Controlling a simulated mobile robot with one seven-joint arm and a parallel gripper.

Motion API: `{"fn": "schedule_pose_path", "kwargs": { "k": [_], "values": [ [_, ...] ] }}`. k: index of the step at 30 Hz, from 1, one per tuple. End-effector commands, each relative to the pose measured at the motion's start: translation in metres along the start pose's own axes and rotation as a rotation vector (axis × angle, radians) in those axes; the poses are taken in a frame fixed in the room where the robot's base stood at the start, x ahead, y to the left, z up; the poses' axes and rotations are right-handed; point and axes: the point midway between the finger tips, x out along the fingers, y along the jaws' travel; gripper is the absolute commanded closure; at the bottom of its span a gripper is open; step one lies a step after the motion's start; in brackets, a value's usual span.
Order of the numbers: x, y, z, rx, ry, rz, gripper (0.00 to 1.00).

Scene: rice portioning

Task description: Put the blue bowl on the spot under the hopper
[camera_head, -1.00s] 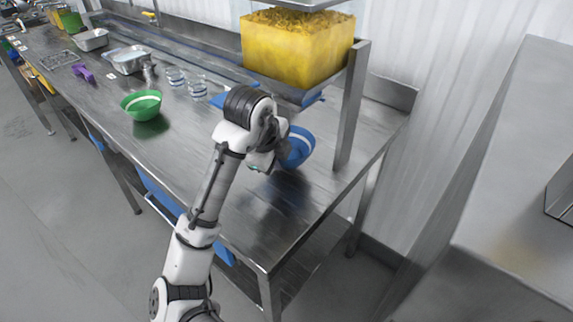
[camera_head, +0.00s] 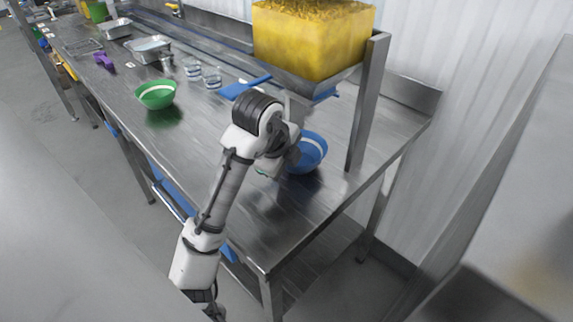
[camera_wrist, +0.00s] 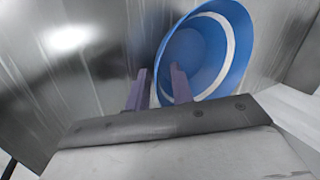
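The blue bowl (camera_head: 314,149) with a white band is at my gripper (camera_head: 286,164), in front of the hopper (camera_head: 312,45). It looks tilted and raised over the steel table. In the wrist view the blue bowl (camera_wrist: 217,55) has its near-left wall between the two purple fingers of my gripper (camera_wrist: 160,88), which look closed on it with a narrow gap. The hopper is a yellow-filled box on a steel frame. I cannot make out the spot under it; the frame and my arm cover part of that area.
A green bowl (camera_head: 156,94) stands on the steel table (camera_head: 200,130) to the left. Clear cups (camera_head: 212,77), a blue flat item (camera_head: 244,87) and metal trays (camera_head: 149,48) lie farther back. The hopper's steel post (camera_head: 368,105) stands right of the bowl. The front right tabletop is clear.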

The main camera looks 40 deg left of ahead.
Motion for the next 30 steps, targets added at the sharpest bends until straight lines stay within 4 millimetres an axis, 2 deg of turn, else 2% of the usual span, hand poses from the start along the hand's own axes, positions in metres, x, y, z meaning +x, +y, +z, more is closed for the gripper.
{"fn": "schedule_pose_path", "kwargs": {
  "k": [5,8,21,27,30],
  "values": [
    [-0.004,-0.001,0.0,0.0,-0.001,0.0,0.76],
    [-0.014,-0.001,0.001,0.0,-0.005,-0.001,0.76],
    [-0.094,-0.001,0.001,0.001,-0.005,0.0,0.76],
    [-0.116,-0.001,0.001,-0.001,-0.003,0.0,0.76],
    [-0.12,0.0,0.0,0.0,0.0,0.0,0.76]
  ]
}}
